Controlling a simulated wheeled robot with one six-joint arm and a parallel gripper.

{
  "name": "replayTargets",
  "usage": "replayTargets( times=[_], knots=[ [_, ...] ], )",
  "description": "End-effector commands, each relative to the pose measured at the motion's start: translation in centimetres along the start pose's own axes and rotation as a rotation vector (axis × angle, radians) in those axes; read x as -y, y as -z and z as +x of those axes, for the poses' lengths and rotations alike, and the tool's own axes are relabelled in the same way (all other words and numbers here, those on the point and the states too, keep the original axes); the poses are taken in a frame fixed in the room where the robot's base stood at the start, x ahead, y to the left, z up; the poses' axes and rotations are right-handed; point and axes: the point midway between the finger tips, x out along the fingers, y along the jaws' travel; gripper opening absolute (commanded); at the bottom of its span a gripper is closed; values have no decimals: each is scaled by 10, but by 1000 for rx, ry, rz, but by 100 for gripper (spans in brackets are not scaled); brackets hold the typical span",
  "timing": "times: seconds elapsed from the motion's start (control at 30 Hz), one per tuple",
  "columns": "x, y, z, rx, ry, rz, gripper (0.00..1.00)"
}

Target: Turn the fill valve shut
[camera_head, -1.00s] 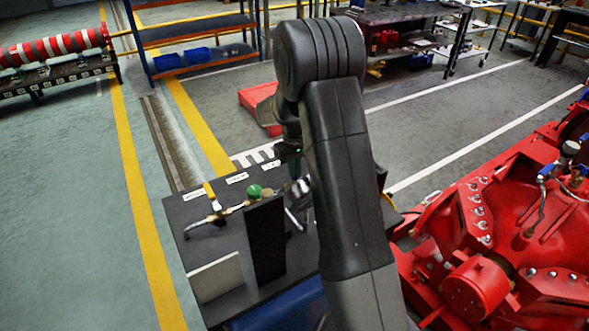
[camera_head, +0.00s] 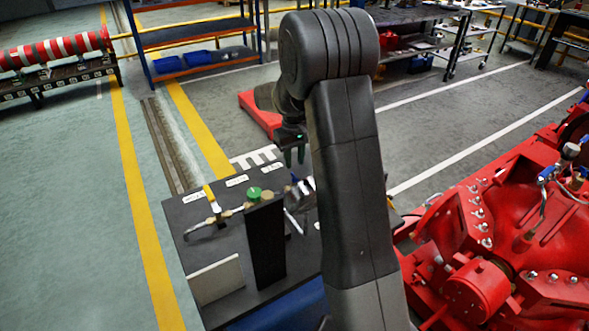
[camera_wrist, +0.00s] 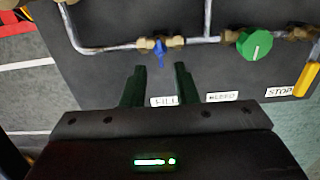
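The fill valve (camera_wrist: 160,45) is a brass body on a grey pipe in the wrist view, above the FILL label (camera_wrist: 163,101). Its small blue handle (camera_wrist: 161,54) points down toward the label, across the pipe. My gripper (camera_wrist: 159,68) is open and empty, its two dark fingers apart on either side of the handle's line. The fingertips appear just short of the valve; contact cannot be told. In the head view my gripper (camera_head: 294,157) points down over the panel's far edge, and the fill valve's handle is not clear there.
The green BLEED knob (camera_wrist: 254,45) is right of the fill valve. The yellow STOP handle (camera_wrist: 307,80) is further right. The dark panel (camera_head: 210,248) carries an upright black block (camera_head: 267,245) and a light plate (camera_head: 215,280). Red machinery (camera_head: 490,240) stands at right.

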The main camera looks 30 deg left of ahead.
Motion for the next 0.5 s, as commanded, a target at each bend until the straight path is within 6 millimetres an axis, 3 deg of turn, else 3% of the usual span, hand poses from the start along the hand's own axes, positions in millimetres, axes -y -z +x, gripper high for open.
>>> replayTargets(
  times=[0.2,0.5],
  knots=[
    [0,1,-51,-5,-1,0,27],
    [0,0,-86,-2,0,0,27]
  ],
)
